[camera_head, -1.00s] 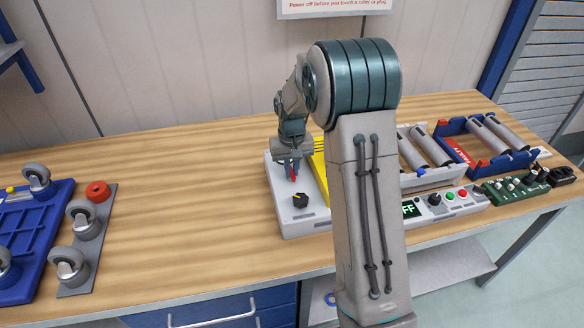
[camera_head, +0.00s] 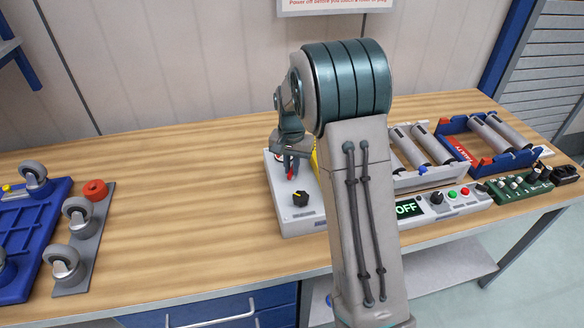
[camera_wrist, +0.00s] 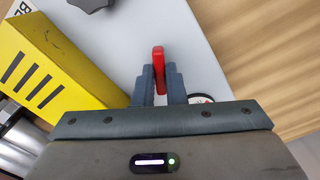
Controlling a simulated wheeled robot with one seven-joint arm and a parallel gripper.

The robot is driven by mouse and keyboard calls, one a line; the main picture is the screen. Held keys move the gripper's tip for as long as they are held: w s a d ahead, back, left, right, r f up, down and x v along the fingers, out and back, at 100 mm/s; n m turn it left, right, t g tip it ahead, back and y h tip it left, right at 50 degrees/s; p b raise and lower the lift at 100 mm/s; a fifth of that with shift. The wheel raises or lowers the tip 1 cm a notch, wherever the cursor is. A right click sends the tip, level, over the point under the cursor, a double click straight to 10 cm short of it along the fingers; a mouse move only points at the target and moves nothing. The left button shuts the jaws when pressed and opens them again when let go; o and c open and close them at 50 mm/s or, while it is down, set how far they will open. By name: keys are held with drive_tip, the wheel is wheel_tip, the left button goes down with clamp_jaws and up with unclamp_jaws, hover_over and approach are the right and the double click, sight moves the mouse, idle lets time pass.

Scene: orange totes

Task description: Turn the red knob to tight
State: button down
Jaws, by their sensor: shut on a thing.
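The red knob (camera_wrist: 158,58) shows in the wrist view as a narrow red bar between the fingers of my gripper (camera_wrist: 159,82). My gripper is shut on it, over the light grey panel of a box (camera_wrist: 195,55). In the head view my gripper (camera_head: 290,168) points down at the back left of that box (camera_head: 280,215), and a bit of red shows at its fingertips. The dial markings around the red knob are hidden, so I cannot tell its setting.
A black knob (camera_head: 300,198) sits on the box in front of my gripper. A yellow block (camera_wrist: 50,70) stands close beside the fingers. A control panel reading OFF (camera_head: 408,209) and roller trays stand right. The table's middle left is clear; casters (camera_head: 78,214) stand far left.

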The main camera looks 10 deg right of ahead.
drive_tip(key=m, duration=0.6)
drive_tip(key=m+p, duration=0.1)
drive_tip(key=m, duration=0.4)
drive_tip(key=shift+r+m, duration=0.1)
drive_tip(key=shift+m, duration=0.3)
idle(0.3)
drive_tip(key=c, duration=1.5)
unclamp_jaws()
wheel_tip(320, 180, up, 14)
drive_tip(key=shift+f+b, duration=0.15)
drive_tip(key=shift+b, duration=0.5)
